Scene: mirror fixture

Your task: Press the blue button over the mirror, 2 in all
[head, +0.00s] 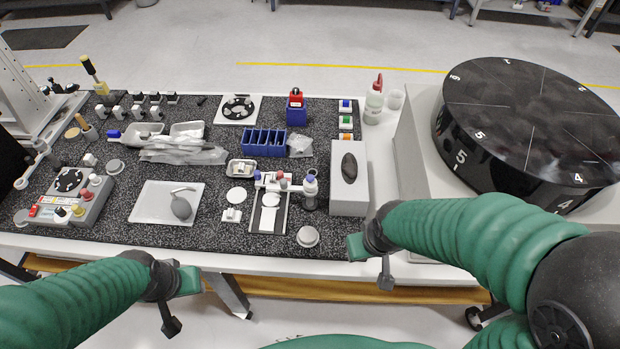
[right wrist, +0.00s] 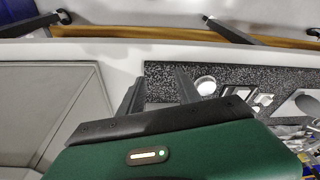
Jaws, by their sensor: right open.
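A small fixture (head: 268,213) with a pale round disc, which looks like the mirror, stands near the front middle of the speckled mat. Along its top edge are a small blue part (head: 258,176) and a red part (head: 281,177); I cannot tell which is pressed. A separate blue button (head: 345,105) tops a column of small boxes at the mat's back right. My right gripper (head: 372,262) is at the table's front edge, right of the fixture; the right wrist view shows its fingers (right wrist: 160,80) apart and empty. My left gripper (head: 177,303) is in front of the table, its jaw gap unclear.
A grey box (head: 349,200) stands right of the fixture. A green button (head: 345,122) is below the blue one. A blue divided rack (head: 264,142) and a bottle (head: 310,187) are near the fixture. A large black drum (head: 535,115) fills the right.

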